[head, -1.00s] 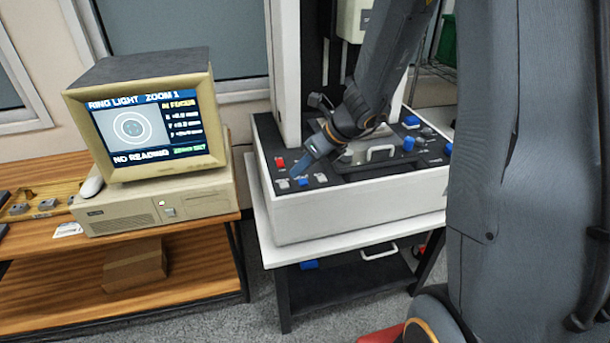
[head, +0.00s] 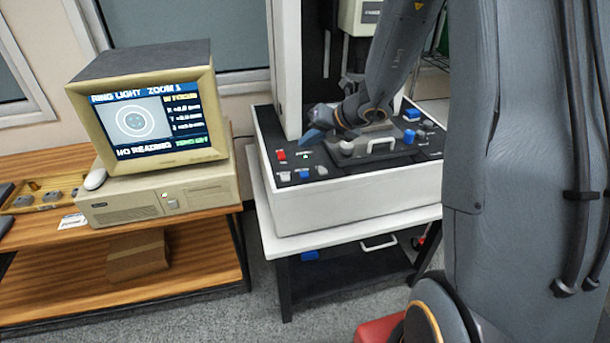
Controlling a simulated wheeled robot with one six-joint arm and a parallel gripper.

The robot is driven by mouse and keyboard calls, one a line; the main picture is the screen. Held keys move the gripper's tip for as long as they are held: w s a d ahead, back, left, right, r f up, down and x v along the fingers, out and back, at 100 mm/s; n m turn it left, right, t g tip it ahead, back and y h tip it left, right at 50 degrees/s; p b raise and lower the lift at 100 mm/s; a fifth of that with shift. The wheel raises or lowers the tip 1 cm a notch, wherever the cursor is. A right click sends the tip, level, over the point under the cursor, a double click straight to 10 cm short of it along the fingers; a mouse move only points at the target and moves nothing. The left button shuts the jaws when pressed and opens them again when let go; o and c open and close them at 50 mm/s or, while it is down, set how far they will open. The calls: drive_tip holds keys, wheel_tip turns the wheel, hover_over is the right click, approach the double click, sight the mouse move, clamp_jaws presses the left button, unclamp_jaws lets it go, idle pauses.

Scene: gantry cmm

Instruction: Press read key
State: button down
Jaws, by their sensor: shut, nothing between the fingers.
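The machine's dark control panel (head: 336,181) carries a row of small keys at its front left: a pale key (head: 285,176), a blue key (head: 304,174) and another pale key (head: 322,170). A red button (head: 281,155) is behind them. The labels are too small to tell which is the read key. The monitor (head: 147,113) shows "RING LIGHT ZOOM 1", "IN FOCUS" and "NO READING", with small green text at lower right.
A white handle (head: 380,144), a pale knob (head: 347,147) and blue knobs (head: 409,136) stand on the panel's right part. A white column (head: 287,70) rises at its back left. The wooden desk (head: 35,240) is at left, with carpet in front.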

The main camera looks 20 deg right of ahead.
sight(308, 175)
drive_tip(key=shift+f+b, duration=3.55)
drive_tip(key=shift+f, duration=0.5)
drive_tip(key=shift+f, duration=0.15)
drive_tip(key=shift+f+b, duration=0.3)
drive_tip(key=shift+b, duration=0.1)
drive_tip(key=shift+f+b, duration=0.3)
drive_tip(key=shift+f, duration=0.05)
drive_tip(key=shift+r, duration=0.15)
drive_tip(key=shift+r+p, duration=0.65)
drive_tip(key=shift+p, duration=0.1)
drive_tip(key=shift+r, duration=0.1)
wheel_tip(308, 175, up, 5)
drive_tip(key=p, duration=0.4)
drive_tip(key=shift+p, duration=0.4)
